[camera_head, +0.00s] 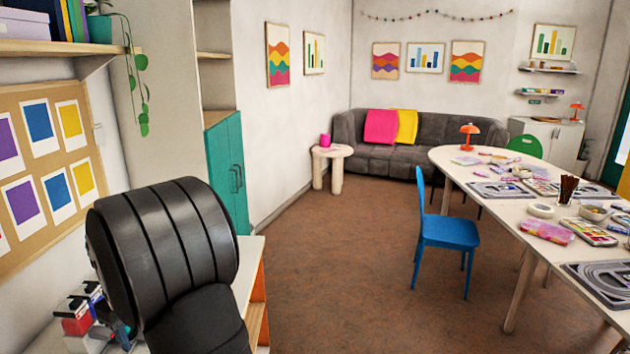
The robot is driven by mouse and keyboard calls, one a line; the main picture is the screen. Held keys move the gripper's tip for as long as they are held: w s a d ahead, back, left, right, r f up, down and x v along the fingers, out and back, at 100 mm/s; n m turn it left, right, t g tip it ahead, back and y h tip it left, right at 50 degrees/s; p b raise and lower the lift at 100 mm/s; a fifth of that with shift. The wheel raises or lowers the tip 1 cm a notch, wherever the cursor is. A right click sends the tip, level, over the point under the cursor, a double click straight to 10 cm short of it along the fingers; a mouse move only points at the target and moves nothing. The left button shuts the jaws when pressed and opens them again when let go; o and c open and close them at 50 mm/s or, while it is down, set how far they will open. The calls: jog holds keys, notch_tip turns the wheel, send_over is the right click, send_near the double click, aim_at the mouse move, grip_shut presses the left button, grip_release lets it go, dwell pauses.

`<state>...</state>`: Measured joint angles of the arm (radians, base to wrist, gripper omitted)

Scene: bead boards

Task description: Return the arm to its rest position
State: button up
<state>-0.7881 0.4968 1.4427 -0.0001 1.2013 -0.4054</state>
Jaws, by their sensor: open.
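A thick black, ribbed link of my arm fills the lower left of the head view, in front of a white-topped desk (251,250) with orange sides. The link hides much of the desk top. My gripper does not show in this view. A long pale table (437,158) stands at the right, well apart from the arm. Grey bead boards (500,189) lie on it, and another bead board (600,280) lies at the near right.
Small red and black items (76,317) stand on the desk beside the arm. A wall shelf (60,48) and a pinboard (95,205) are close at the left. A teal cabinet (225,165) stands behind. A blue chair (445,230) stands at the table. The brown floor between is clear.

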notch_tip(320, 180, down, 17)
jog(key=shift+r, duration=0.1)
jog(key=shift+r+m, duration=0.15)
jog(key=shift+m, duration=0.65)
jog(key=m, duration=1)
jog(key=shift+m, duration=2)
